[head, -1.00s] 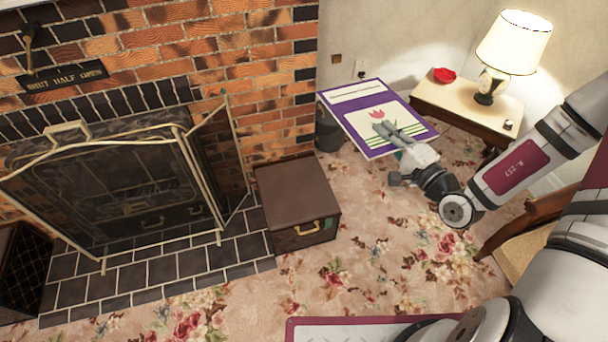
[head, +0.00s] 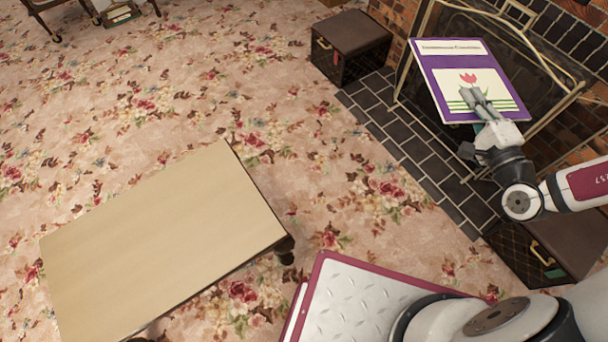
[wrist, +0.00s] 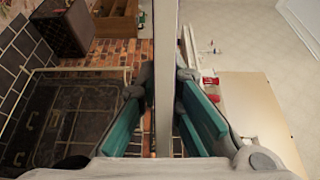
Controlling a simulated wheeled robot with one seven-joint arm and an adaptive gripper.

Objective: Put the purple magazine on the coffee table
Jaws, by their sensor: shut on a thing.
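The purple magazine (head: 462,62) has a white panel with a pink tulip on its cover. My gripper (head: 476,100) is shut on its lower edge and holds it up in front of the fireplace in the head view. In the wrist view the magazine (wrist: 166,75) shows edge-on as a thin upright strip between the teal pads of my gripper (wrist: 164,110). The coffee table (head: 160,240) is a pale wooden top at the lower left of the head view. Its top is bare, and the magazine is well away from it to the upper right.
A fireplace screen (head: 418,50) stands behind the magazine on dark hearth tiles (head: 405,140). One brown box (head: 352,35) is at the hearth's far end, another (head: 560,235) at the near right. Flowered carpet (head: 200,100) lies open around the coffee table.

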